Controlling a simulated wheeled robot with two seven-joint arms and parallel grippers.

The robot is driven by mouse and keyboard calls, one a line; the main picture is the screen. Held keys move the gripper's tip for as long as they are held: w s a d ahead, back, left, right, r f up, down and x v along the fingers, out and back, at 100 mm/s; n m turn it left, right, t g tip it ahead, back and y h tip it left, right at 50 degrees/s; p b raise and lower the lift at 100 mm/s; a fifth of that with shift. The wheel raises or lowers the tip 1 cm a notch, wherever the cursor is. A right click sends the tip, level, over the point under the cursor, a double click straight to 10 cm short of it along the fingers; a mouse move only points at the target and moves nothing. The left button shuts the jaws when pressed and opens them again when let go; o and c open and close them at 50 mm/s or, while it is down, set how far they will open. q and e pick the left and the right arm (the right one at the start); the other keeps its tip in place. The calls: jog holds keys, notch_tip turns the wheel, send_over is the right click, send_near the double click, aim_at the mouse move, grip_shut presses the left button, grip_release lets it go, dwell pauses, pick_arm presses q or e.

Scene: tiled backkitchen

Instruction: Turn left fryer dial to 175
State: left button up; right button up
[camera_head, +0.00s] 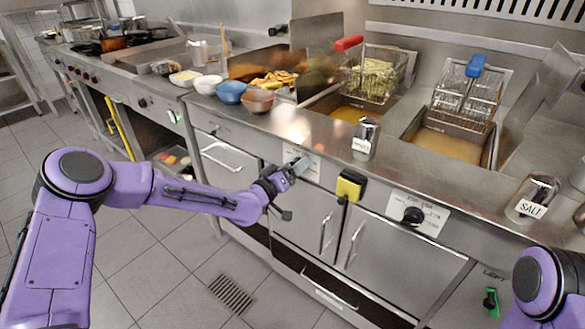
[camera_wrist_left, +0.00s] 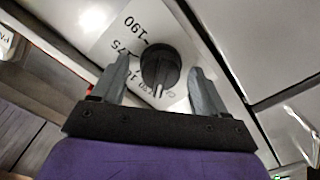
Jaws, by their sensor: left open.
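The left fryer dial (camera_wrist_left: 160,62) is a round black knob on a white plate (camera_wrist_left: 110,25) with printed numbers; 190 and 75 are legible, other marks are partly hidden. A pale pointer mark shows on the knob's lower side, away from 190. My left gripper (camera_wrist_left: 159,72) is open, with one grey finger on each side of the knob; I cannot tell whether they touch it. In the head view my left gripper (camera_head: 297,166) is at the dial plate (camera_head: 312,172) on the fryer front and hides the knob. My right gripper is out of view.
A yellow-and-black box (camera_head: 351,185) sticks out right of the left dial. Another dial (camera_head: 413,215) is further right. Fryer baskets with red (camera_head: 349,42) and blue (camera_head: 475,65) handles stand above. Bowls (camera_head: 230,92) and shakers (camera_head: 366,138) sit on the counter.

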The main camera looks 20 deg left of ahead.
pick_arm(q)
jog(key=c, duration=1)
